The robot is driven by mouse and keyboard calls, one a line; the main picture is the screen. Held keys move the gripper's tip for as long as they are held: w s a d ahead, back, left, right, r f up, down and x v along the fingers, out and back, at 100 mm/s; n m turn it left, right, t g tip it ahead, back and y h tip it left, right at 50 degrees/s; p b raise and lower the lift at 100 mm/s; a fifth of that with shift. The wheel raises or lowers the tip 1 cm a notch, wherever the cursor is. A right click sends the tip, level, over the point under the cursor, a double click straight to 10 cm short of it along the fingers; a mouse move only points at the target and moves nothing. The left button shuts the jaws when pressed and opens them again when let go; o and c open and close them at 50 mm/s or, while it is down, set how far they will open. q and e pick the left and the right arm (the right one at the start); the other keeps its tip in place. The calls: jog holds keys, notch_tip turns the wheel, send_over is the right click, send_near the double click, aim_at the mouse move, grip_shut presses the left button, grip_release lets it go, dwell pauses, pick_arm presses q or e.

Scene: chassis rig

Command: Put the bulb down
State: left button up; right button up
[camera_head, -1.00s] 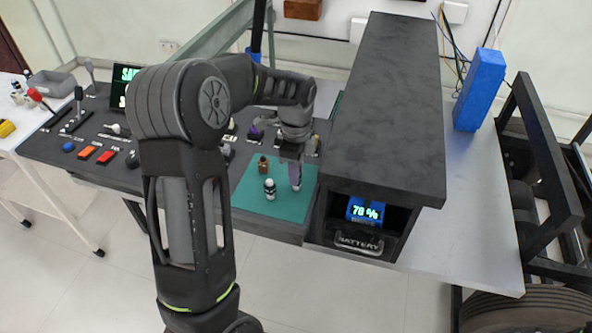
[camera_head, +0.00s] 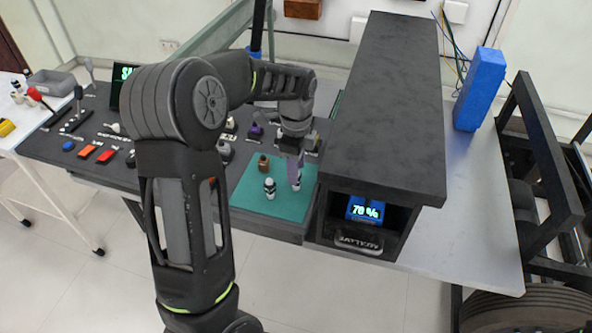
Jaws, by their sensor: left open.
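A small white and black piece (camera_head: 269,188), which looks like the bulb, stands upright on the teal mat (camera_head: 245,202). My left gripper (camera_head: 296,183) is open just right of it, pointing down over the mat's right part. A gap of mat shows between the fingers and the piece, and I see nothing held. My right gripper is not in view.
A small brown piece (camera_head: 263,164) stands on the mat just behind the bulb. A black cabinet (camera_head: 385,110) with a battery bay rises close to the right of my gripper. The dark panel with knobs and orange buttons (camera_head: 97,152) lies to the left.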

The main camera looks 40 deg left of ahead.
pick_arm(q)
notch_tip(320, 180, up, 11)
dwell(0.3)
jog(key=shift+f, duration=0.15)
dwell(0.6)
